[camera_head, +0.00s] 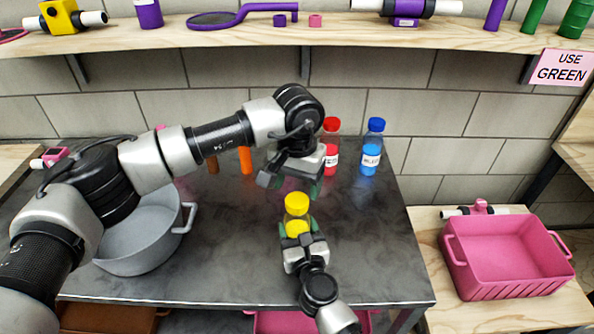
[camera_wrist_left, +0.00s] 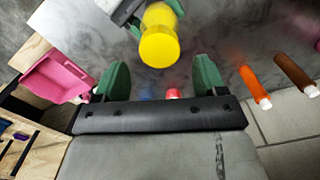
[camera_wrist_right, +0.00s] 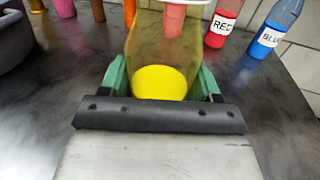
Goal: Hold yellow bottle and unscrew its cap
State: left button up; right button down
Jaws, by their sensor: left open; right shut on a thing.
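The yellow bottle (camera_head: 297,222) stands upright over the dark table, with its yellow cap (camera_head: 296,200) on top. My right gripper (camera_head: 298,238) is shut around its body from the front. In the right wrist view the bottle is see-through with yellow liquid (camera_wrist_right: 160,82) low inside, between the green fingertips. My left gripper (camera_head: 291,184) is open and empty, just above and behind the cap. In the left wrist view the yellow cap (camera_wrist_left: 159,48) is ahead of the two spread green fingers (camera_wrist_left: 158,78), not between them.
A red bottle (camera_head: 331,147) and a blue bottle (camera_head: 371,150) stand behind, to the right. Orange (camera_head: 245,160) and brown (camera_head: 212,165) cylinders stand at back left. A grey pot (camera_head: 140,240) is at left. A pink crate (camera_head: 505,262) sits on the right side table. The table's right half is clear.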

aim_at(297, 200)
pick_arm(q)
jog(key=shift+f, duration=2.35)
